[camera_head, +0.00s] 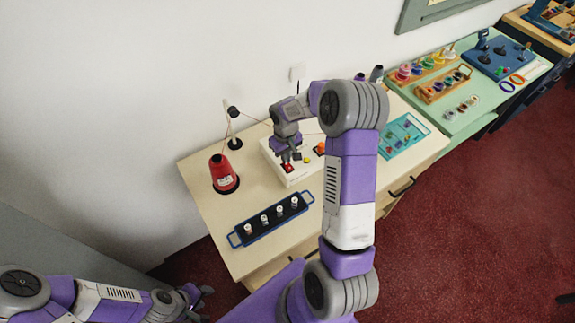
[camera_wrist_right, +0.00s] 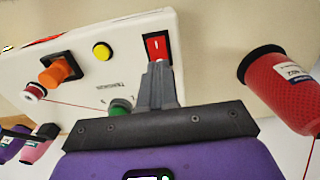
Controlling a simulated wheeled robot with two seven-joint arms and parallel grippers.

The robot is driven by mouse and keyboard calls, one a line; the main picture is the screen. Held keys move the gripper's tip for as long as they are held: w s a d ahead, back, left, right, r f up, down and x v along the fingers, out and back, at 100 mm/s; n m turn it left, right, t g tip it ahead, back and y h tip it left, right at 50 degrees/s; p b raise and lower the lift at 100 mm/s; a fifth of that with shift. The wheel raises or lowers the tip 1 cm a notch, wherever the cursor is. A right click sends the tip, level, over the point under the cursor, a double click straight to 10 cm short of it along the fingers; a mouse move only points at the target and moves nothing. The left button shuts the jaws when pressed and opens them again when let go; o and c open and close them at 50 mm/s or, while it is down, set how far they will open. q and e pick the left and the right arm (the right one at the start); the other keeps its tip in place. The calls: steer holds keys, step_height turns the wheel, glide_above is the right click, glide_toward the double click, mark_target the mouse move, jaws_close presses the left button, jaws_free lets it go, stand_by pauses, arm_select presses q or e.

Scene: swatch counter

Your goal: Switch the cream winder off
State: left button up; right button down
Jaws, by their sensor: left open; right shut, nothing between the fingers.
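The cream winder (camera_head: 300,172) is a pale box on the counter against the wall. In the right wrist view its face (camera_wrist_right: 126,68) carries a red rocker switch (camera_wrist_right: 157,47) in a dark frame, a yellow button (camera_wrist_right: 101,51), an orange knob (camera_wrist_right: 58,72) and a green button (camera_wrist_right: 120,107). My right gripper (camera_head: 287,161) is over the winder's left end, shut and empty. Its fingertips (camera_wrist_right: 157,68) are at the lower part of the red switch; I cannot tell whether they touch. They hide part of the switch. My left gripper (camera_head: 206,292) is open, low at the left, away from the counter.
A red thread cone (camera_head: 223,172) stands left of the winder, near a thread guide post (camera_head: 233,135). A blue-black tray (camera_head: 248,233) with several small spools lies in front. A teal mat (camera_head: 408,139) lies to the right. Thread runs across the winder.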

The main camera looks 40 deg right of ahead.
steer(key=shift+f+b, duration=0.6)
steer(key=shift+f, duration=0.25)
steer(key=shift+r, duration=0.2)
steer(key=shift+r+p, duration=2.45)
steer(key=shift+r, duration=0.95)
